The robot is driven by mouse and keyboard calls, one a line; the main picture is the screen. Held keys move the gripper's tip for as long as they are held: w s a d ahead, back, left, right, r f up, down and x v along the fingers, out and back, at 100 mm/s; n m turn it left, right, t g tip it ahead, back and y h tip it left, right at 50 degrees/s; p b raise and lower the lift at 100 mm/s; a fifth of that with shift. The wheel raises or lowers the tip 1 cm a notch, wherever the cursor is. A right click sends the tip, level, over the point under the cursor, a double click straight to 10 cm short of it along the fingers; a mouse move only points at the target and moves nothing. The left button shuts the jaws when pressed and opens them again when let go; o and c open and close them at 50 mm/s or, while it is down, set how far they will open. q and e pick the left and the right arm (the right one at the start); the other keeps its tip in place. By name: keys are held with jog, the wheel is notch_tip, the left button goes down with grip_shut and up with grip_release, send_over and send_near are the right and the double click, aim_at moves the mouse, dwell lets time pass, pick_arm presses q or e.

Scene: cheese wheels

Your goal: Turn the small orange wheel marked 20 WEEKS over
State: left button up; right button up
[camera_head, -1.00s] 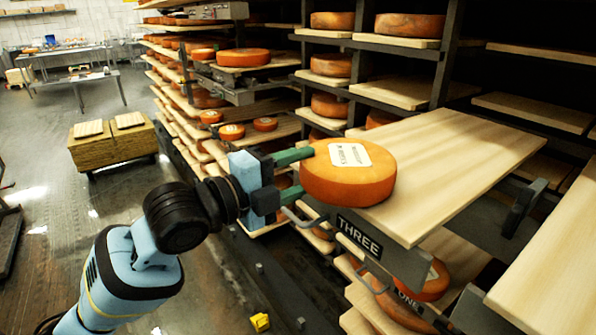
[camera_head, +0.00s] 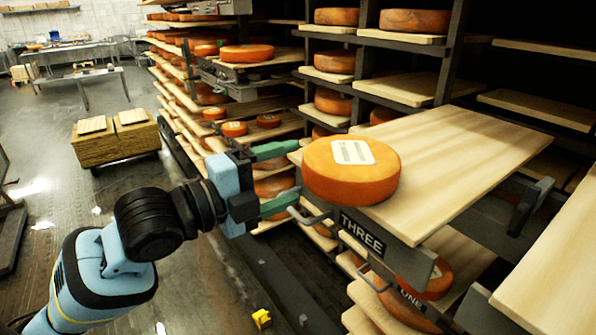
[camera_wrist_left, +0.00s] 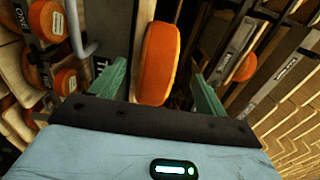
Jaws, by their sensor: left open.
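An orange cheese wheel (camera_head: 351,178) with a white label on its upper face lies flat on the pulled-out board (camera_head: 455,165) marked THREE, near its front left end. The label's words are too small to read. My left gripper (camera_head: 281,178) is open, with its green fingers just left of the wheel and pointing at it. In the left wrist view the wheel (camera_wrist_left: 158,62) shows edge-on between the open fingers (camera_wrist_left: 160,92), ahead of them and apart from both. My right gripper is not in view.
A metal handle (camera_head: 308,215) sticks out below the board's front end. Racks with several orange wheels (camera_head: 247,54) stand behind. Another bare board (camera_head: 555,260) is at the right. The board behind the wheel is clear.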

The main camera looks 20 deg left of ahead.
pick_arm(q)
jog(key=shift+v, duration=2.25)
jog(key=a+f+n+y, duration=0.25)
jog(key=f+n, duration=0.45)
jog(key=f, duration=0.7)
jog(key=a+f+n+y, duration=0.1)
jog(key=f+n+y, duration=0.2)
jog(key=f+n, duration=0.75)
jog(key=s+d+f+n+g+y, duration=0.1)
jog(key=s+f+n+g, duration=0.1)
jog(key=s+f, duration=0.9)
jog(key=s+d+f+n+g+y, duration=0.1)
jog(key=s+f+n+g+y, duration=0.1)
jog(key=s+f, duration=0.8)
notch_tip(320, 180, down, 6)
jog(key=shift+s+f+n+g, duration=0.15)
jog(key=shift+s+n+g, duration=0.35)
jog(key=shift+n, duration=0.55)
jog(key=shift+w+y, duration=0.1)
jog(key=shift+y, duration=0.15)
